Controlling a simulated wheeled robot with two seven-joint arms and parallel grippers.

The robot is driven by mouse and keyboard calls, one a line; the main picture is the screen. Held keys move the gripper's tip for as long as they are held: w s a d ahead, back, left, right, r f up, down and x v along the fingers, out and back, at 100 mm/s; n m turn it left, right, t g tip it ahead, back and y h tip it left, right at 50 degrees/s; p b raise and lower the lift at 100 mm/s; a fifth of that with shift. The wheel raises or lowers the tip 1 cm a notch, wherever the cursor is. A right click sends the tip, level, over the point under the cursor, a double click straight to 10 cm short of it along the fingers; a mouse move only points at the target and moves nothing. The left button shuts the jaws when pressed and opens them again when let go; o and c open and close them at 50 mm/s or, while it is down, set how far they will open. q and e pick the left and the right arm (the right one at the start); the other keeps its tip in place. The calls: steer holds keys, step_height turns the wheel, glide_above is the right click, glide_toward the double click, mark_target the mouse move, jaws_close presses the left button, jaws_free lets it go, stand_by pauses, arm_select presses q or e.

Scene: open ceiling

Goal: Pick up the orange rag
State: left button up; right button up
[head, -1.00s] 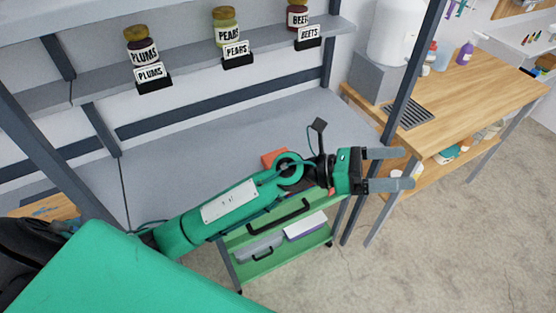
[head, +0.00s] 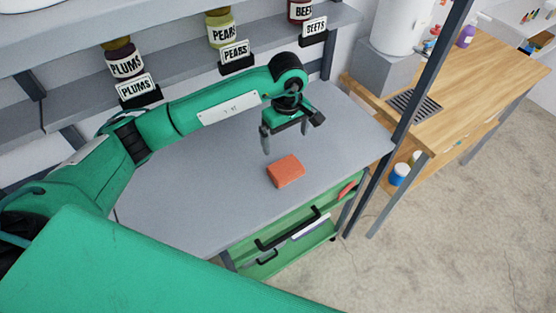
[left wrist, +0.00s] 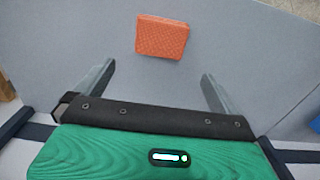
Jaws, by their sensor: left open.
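The orange rag (head: 286,171) lies folded as a small block on the grey worktop, near its front edge. In the left wrist view the orange rag (left wrist: 162,37) shows at the top, ahead of the fingers and a little right of the middle of the gap. My left gripper (head: 286,143) is open and empty, pointing down above the worktop just behind the rag, apart from it. Its two fingers show spread wide in the left wrist view (left wrist: 157,82). My right gripper is in neither view.
The grey worktop (head: 190,185) is bare around the rag. Behind it, shelves hold jars of plums (head: 122,62), pears (head: 220,30) and beets (head: 299,11). A green cart (head: 290,240) stands under the front edge. A dark post (head: 408,90) rises at the right, beside a wooden counter (head: 480,75).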

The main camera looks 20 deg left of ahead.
arm_select(q)
steer(key=p, duration=0.2)
glide_above(286, 167)
step_height(286, 167, down, 5)
steer(key=shift+s+d+f, duration=0.1)
steer(key=shift+f, duration=0.1)
step_height(286, 167, down, 2)
steer(key=shift+f+p, duration=0.1)
steer(key=shift+p, duration=0.25)
steer(key=shift+f+p, duration=0.65)
steer(key=shift+f, duration=0.05)
step_height(286, 167, down, 3)
steer(key=shift+f+p, duration=0.1)
steer(key=shift+p, duration=0.85)
steer(key=shift+f, duration=0.55)
steer(key=c, duration=0.7)
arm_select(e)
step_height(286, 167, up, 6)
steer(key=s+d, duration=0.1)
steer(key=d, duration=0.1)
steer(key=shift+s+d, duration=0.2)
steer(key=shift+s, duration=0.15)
